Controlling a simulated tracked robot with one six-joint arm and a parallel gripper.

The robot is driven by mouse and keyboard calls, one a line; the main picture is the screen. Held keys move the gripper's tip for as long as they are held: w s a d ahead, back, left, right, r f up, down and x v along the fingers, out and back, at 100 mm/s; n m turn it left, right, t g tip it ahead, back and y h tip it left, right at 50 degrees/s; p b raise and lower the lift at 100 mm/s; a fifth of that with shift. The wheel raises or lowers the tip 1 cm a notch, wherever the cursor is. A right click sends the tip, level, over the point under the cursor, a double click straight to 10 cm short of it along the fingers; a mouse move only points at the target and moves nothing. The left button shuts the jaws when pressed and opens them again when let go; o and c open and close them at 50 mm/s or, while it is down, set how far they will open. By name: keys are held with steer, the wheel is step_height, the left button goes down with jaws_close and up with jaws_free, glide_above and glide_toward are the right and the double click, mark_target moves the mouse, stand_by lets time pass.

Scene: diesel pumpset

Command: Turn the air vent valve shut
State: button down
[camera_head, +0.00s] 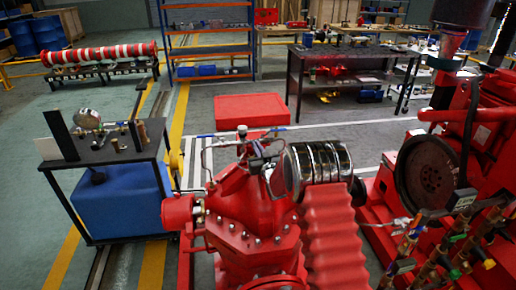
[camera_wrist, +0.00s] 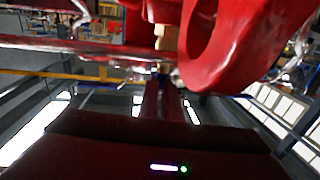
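A small valve-like fitting with a red and metallic top (camera_head: 242,133) stands above the red pump casing (camera_head: 245,235) in the head view, among thin metal pipes. It may be the air vent valve, but it is too small to tell how its handle is set. In the wrist view, a brass fitting (camera_wrist: 166,40) shows beside a large curved red part (camera_wrist: 228,45). My gripper (camera_wrist: 163,85) shows as a dark red narrow part pointing away from the camera, below the brass fitting. I cannot make out a gap between its fingers or any contact.
A silver ringed cylinder (camera_head: 318,168) and a red ribbed cover (camera_head: 335,235) lie right of the casing. A red engine (camera_head: 470,140) with brass valves stands at the right. A black stand (camera_head: 105,148) over a blue tank (camera_head: 110,205) is at the left.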

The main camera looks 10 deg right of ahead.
steer(key=shift+m+h, duration=0.8)
steer(key=shift+h, duration=0.5)
steer(key=c, duration=2)
jaws_free()
steer(key=shift+s, duration=0.1)
steer(key=s, duration=1.3)
steer(key=shift+s+a, duration=0.15)
steer(key=shift+s, duration=0.15)
